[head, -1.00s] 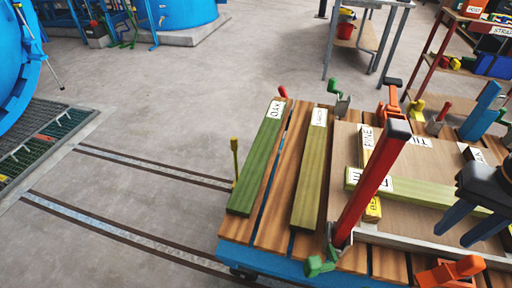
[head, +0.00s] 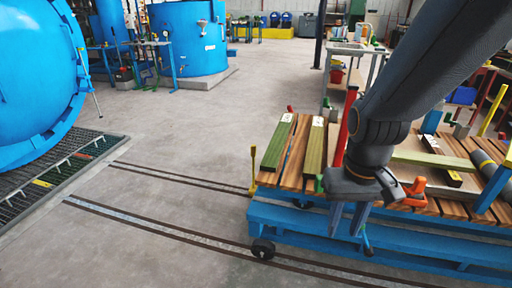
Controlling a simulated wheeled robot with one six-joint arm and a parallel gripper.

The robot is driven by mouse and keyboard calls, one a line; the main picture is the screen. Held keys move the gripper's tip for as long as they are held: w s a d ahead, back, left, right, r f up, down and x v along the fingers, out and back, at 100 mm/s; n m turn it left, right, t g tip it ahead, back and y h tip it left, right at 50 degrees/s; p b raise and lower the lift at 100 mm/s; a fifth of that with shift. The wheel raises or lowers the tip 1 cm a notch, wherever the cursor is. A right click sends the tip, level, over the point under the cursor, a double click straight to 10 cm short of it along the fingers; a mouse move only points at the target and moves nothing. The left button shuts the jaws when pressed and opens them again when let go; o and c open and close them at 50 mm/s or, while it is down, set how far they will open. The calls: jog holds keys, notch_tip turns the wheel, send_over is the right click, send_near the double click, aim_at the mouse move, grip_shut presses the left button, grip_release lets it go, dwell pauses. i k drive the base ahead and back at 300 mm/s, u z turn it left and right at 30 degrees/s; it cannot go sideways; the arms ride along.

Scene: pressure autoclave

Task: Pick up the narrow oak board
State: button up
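A green board (head: 278,147) lies lengthwise at the left edge of the slatted cart top. It has a white label at its far end, too small to read now; a second ago it read OAK. A second green board (head: 314,152) with a white label lies parallel on its right. I cannot tell which board is the narrow oak one by width alone. My gripper (head: 347,220) points down at the cart's near side, right of both green boards. Its two blue fingers are apart with nothing between them.
The blue cart (head: 400,237) stands on wheels across floor rails. A yellow post (head: 252,170) rises at its left corner. A red bar (head: 350,120) and an orange clamp (head: 416,192) stand near my arm. The floor left of the cart is clear.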

aim_at(270, 161)
jog(key=u, duration=0.5)
jog(key=i, duration=1)
jog(key=z, duration=0.55)
jog(key=k, duration=0.5)
jog(key=u, duration=1.8)
jog(key=i, duration=1.45)
jog(key=z, duration=1.65)
